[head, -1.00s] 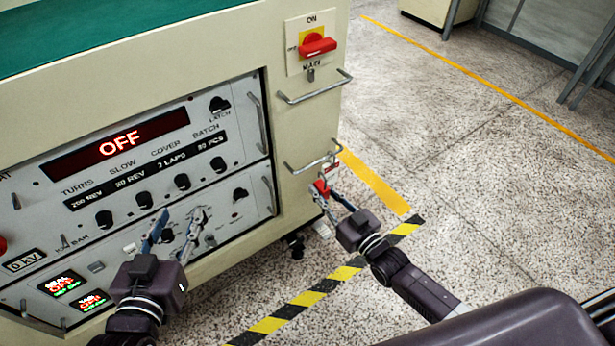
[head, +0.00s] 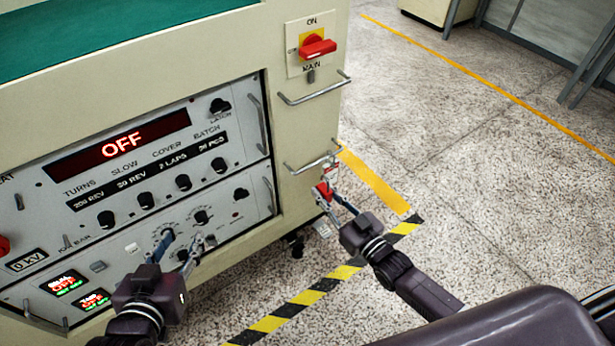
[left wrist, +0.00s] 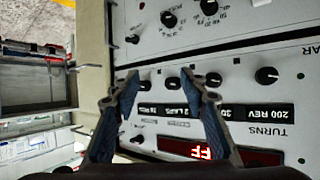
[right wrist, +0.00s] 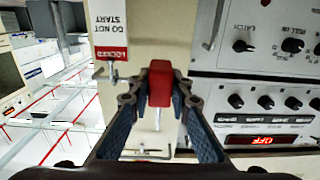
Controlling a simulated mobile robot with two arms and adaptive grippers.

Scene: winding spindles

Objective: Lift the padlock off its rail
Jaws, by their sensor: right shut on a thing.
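The red padlock (head: 323,191) is low at the right of the machine's front in the head view. My right gripper (head: 327,203) is shut on its body. In the right wrist view the padlock (right wrist: 160,84) sits between both fingertips, its thin metal shackle pointing down the picture toward the rail (right wrist: 147,156). The rail (head: 306,165) is a thin metal bar on the cream panel. I cannot tell whether the shackle is around it. My left gripper (head: 184,245) is open and empty before the lower control panel; its spread fingers show in the left wrist view (left wrist: 160,82).
A red and white DO NOT START tag (right wrist: 110,30) is beside the padlock. A second rail (head: 314,91) is above, below the red main switch (head: 317,48). Knobbed panels (head: 130,150) are on the left. Open floor (head: 460,190) is on the right.

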